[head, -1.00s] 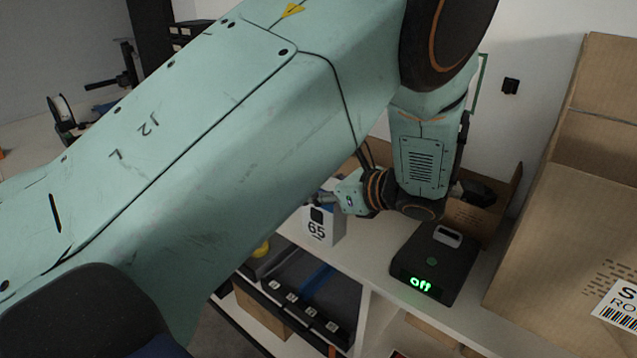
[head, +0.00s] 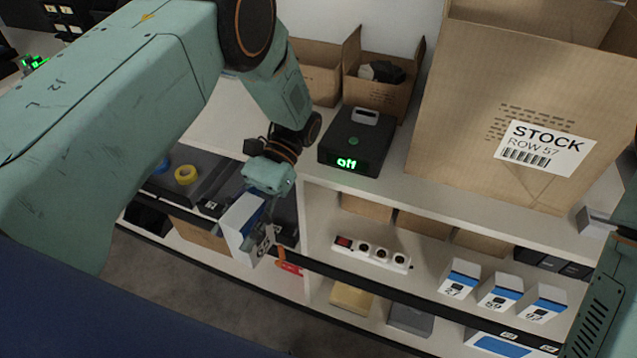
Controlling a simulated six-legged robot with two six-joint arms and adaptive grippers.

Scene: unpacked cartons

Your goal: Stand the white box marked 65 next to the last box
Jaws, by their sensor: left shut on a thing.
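My left gripper (head: 266,212) is shut on a white box (head: 237,222) with a blue band. The box hangs tilted in front of the shelf's edge. Its number is partly hidden by the fingers; it reads 65 in the earlier frame. On the lower shelf at right, three similar white and blue boxes stand in a row: one marked 27 (head: 459,281), one that seems to read 59 (head: 499,293), and the last (head: 541,304), which seems to read 92.
A black device reading "off" (head: 352,150) and a large STOCK carton (head: 480,100) stand on the upper shelf. A power strip (head: 372,252) lies left of the box row. Dark bins (head: 515,258) sit behind the row. Bare shelf shows between strip and row.

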